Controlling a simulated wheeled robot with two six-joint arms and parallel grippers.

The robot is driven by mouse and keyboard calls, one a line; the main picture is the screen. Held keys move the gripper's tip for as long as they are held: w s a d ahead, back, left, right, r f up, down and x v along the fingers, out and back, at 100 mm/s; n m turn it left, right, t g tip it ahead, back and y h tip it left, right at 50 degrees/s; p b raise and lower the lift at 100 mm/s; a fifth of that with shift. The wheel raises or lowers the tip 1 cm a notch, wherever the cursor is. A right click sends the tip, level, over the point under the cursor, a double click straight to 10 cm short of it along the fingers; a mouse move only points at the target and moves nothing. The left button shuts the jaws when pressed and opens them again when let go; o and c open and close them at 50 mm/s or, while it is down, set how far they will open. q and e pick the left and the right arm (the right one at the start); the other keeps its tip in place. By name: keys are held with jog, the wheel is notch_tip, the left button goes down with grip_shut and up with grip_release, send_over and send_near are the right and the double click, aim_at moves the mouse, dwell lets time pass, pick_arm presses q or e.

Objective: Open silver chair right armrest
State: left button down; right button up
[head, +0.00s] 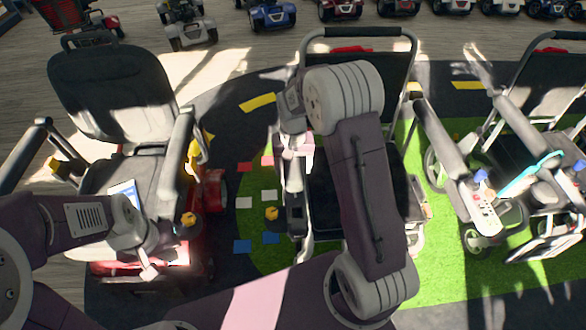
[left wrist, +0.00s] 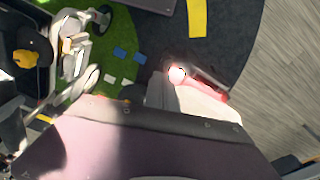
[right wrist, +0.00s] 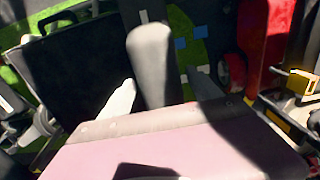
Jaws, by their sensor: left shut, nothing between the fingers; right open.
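The silver chair stands mid-picture in the head view, its black backrest (head: 395,75) away from me and its dark seat (head: 320,195) partly hidden by my right arm. In the head view the right gripper (head: 293,150) is at this armrest. My left gripper (head: 147,270) is shut and empty, in front of the red scooter at left.
The red scooter with a black seat (head: 110,85) stands at left, close to my left arm. A splayed grey armrest (head: 440,140) with a control panel (head: 485,205) is at right, beside another chair (head: 555,75). Coloured tiles (head: 243,203) lie on the open floor between scooter and silver chair.

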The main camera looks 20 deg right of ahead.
grip_shut()
jog(key=r+g+p, duration=0.1)
jog(key=r+p, duration=0.2)
jog(key=p, duration=0.2)
jog(key=w+r+g+p, duration=0.1)
jog(key=r+p, duration=0.3)
jog(key=p, duration=0.1)
jog(key=w+r+g+y+p, duration=0.1)
jog(key=r+p, duration=0.2)
jog(key=p, duration=0.3)
jog(key=shift+d+r, duration=0.3)
jog(key=shift+r, duration=0.05)
jog(key=shift+w+r+g+p, duration=0.35)
jog(key=shift+r+g+p, duration=0.15)
jog(key=shift+r+p, duration=0.2)
